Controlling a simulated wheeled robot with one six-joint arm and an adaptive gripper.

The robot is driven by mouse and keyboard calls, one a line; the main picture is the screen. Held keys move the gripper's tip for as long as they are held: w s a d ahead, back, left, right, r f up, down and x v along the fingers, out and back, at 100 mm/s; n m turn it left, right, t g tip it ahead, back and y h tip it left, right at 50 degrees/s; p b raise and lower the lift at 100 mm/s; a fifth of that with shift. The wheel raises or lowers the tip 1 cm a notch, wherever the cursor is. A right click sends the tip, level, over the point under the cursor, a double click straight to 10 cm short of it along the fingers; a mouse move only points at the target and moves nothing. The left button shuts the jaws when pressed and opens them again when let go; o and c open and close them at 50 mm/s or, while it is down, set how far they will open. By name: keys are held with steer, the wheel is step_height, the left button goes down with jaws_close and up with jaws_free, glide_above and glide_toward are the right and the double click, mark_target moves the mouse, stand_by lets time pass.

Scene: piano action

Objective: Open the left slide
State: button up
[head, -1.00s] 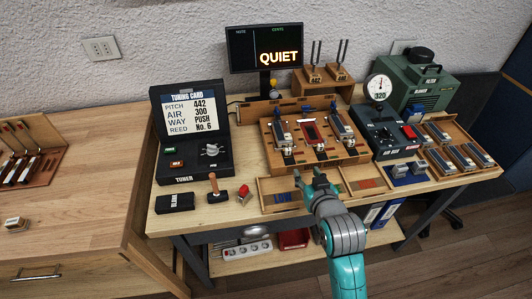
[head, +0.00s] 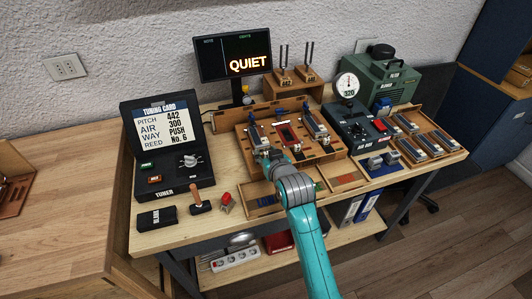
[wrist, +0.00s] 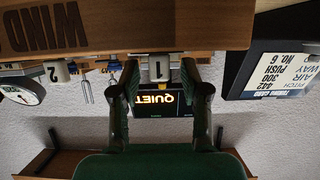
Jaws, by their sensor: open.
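The wooden action block (head: 312,162) stands mid-table with metal slides on top. The left slide (head: 254,132) is at its left end. My gripper (head: 272,154) is at the front of this slide and partly hides it. In the wrist view, which is upside down, a pale knob marked 1 (wrist: 158,68) sits between the two fingers of my open gripper (wrist: 160,82). I cannot tell whether either finger touches it. A second knob marked 2 (wrist: 58,72) is off to the left there.
The tuner (head: 175,185) with its tuning card stands at left. The screen (head: 233,58) reads QUIET. The air box (head: 360,125) with its gauge and a tray of reeds (head: 425,140) are at right. A small hammer (head: 200,200) and red-topped piece (head: 227,203) lie in front.

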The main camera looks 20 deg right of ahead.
steer(key=shift+w+f, duration=0.15)
steer(key=shift+w, duration=0.25)
jaws_close()
steer(key=shift+s, duration=1.95)
steer(key=shift+f, duration=0.1)
jaws_free()
steer(key=shift+s, duration=0.1)
